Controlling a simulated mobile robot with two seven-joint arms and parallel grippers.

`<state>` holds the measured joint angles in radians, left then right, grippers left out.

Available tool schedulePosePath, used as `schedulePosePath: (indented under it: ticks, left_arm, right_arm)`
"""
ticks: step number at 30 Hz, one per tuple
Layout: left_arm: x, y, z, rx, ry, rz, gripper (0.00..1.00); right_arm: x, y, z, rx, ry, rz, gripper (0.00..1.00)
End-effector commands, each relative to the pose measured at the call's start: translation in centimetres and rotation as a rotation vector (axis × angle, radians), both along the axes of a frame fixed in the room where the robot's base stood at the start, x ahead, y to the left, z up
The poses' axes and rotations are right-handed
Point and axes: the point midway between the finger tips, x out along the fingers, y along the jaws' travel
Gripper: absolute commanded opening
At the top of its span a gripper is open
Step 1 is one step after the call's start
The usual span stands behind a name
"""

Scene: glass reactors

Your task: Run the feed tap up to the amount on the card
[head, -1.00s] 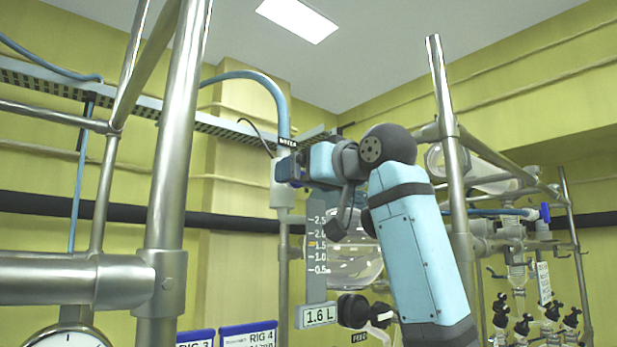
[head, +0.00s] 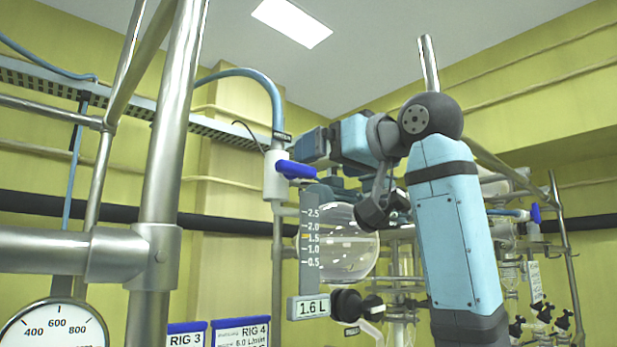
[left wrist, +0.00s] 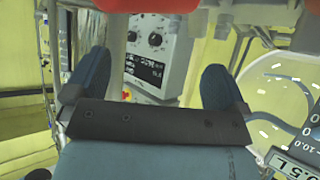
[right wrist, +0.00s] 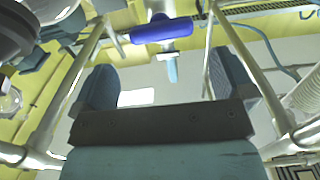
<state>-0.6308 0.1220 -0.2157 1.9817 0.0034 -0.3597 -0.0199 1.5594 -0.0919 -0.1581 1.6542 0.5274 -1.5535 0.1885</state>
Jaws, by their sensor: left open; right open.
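A tap with a blue lever (head: 296,170) sits on a white body (head: 275,180) in a vertical pipe. The lever points right, crosswise to the pipe. A round glass vessel (head: 350,258) hangs behind a grey scale (head: 313,232) marked 0.5 to 2.5. A plate (head: 308,308) below reads 1.6 L. A liquid level is not clear. My right gripper (head: 308,147) is open and empty, just above and right of the lever. In the right wrist view the lever (right wrist: 165,29) lies beyond the fingers, untouched. My left gripper (left wrist: 157,68) is open and empty.
Steel frame posts (head: 165,170) stand at left, with a pressure gauge (head: 55,328) below. Black knobs (head: 350,303) sit under the vessel beside a small label. A white control box (left wrist: 157,50) stands beyond my left fingers. RIG 4 sign (head: 241,332) is low.

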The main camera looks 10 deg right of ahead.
Motion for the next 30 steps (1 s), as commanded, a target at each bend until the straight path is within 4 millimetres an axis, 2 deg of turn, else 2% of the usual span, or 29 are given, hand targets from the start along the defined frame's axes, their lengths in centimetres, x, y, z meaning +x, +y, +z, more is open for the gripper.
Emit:
schedulePosePath:
  ticks: [1,3,10,30]
  left_arm:
    - [0.1,0.1,-0.8,0.003,-0.001,-0.004,1.00]
    - [0.2,0.2,-1.2,0.008,-0.003,-0.011,1.00]
    - [0.9,0.0,-1.4,0.006,-0.014,-0.016,1.00]
    - [0.5,-0.3,-1.4,0.000,-0.010,-0.016,1.00]
  right_arm:
    - [-1.0,-0.7,-0.3,0.001,-0.004,-0.002,1.00]
    - [-2.2,-1.5,-0.3,0.000,-0.005,0.000,1.00]
    - [-4.5,-3.2,-0.1,0.001,-0.002,0.001,1.00]
    - [-4.8,-3.5,0.0,0.000,0.001,0.000,1.00]
